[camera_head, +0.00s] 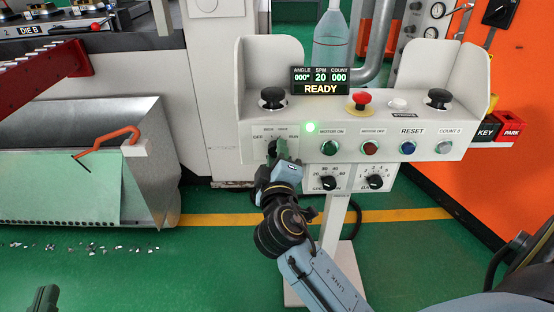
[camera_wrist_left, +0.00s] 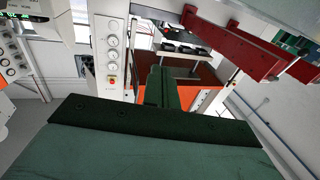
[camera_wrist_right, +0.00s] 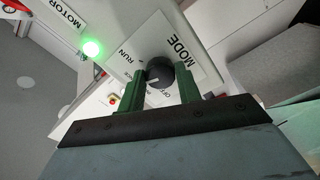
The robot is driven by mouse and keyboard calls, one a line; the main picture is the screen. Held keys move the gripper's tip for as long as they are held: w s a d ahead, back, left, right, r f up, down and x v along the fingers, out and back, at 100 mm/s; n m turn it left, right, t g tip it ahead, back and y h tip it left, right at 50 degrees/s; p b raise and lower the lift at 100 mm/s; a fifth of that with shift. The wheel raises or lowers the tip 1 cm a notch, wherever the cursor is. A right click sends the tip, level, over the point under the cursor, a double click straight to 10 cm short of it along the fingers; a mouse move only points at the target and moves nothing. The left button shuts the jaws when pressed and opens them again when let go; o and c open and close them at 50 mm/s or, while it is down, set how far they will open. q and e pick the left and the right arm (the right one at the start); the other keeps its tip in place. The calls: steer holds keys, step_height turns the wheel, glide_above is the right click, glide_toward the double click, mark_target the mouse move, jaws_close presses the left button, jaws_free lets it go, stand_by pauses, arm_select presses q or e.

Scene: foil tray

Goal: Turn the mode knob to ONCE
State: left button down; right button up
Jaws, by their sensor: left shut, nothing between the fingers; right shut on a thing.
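My right gripper (camera_wrist_right: 158,94) is shut on the knob, one green finger on each side. In the head view the right gripper (camera_head: 278,156) covers most of the knob, below small labels at the control box's left end. My left gripper (camera_head: 43,298) is at the bottom left, away from the box; its fingers are together and empty in the left wrist view (camera_wrist_left: 160,88).
The control box (camera_head: 450,150) has a lit green lamp (camera_head: 310,127), several push buttons and a READY display (camera_head: 320,81). Two smaller knobs, one being the speed knob (camera_head: 328,183), sit below. A metal bin (camera_head: 150,195) stands left; open green floor lies in front.

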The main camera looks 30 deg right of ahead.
arm_select(q)
steer(key=shift+d+r+t, duration=0.1)
steer(key=shift+r+t, duration=0.3)
steer(key=shift+r, duration=0.15)
arm_select(e)
steer(key=o, duration=1)
steer(key=shift+s+a, duration=0.1)
arm_select(q)
steer(key=shift+a+f+g+p, duration=0.2)
steer(key=shift+f+g, duration=0.35)
steer(key=shift+f, duration=0.3)
steer(key=shift+a+f+g+p, duration=0.1)
steer(key=shift+a+f+g, duration=0.05)
steer(key=shift+f+g, duration=0.55)
arm_select(e)
steer(key=v, duration=1.3)
